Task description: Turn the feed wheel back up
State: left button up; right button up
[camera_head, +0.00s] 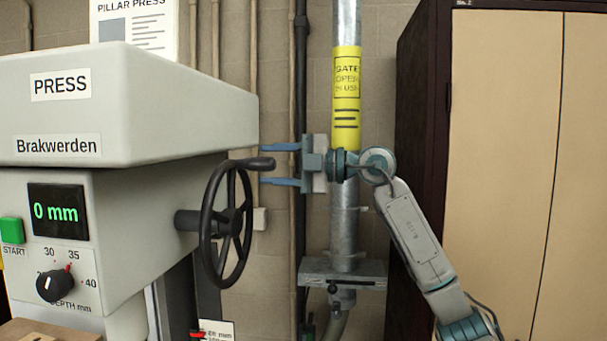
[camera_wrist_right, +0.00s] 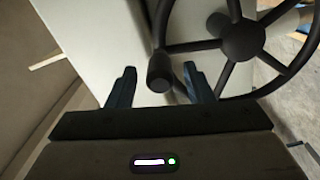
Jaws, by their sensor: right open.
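The feed wheel (camera_head: 226,222) is a black spoked handwheel on the right side of the grey press. Its hub shaft (camera_head: 186,220) comes out of the press body. A dark handle (camera_head: 250,164) sticks out to the right from the top of its rim. My right gripper (camera_head: 266,165) is open, with its two blue fingers above and below the handle's end. In the right wrist view the handle (camera_wrist_right: 160,72) sits between the open fingers (camera_wrist_right: 160,85), and the wheel (camera_wrist_right: 240,40) fills the upper right. I cannot tell if a finger touches the handle. My left gripper is not in view.
The press display (camera_head: 56,212) reads 0 mm. A green START button (camera_head: 12,230) and a depth knob (camera_head: 57,285) are on its front. A tan cabinet (camera_head: 505,150) is at the right.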

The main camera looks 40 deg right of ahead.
jog(key=b+v, duration=0.4)
jog(key=v, duration=0.3)
jog(key=shift+s+d, duration=0.3)
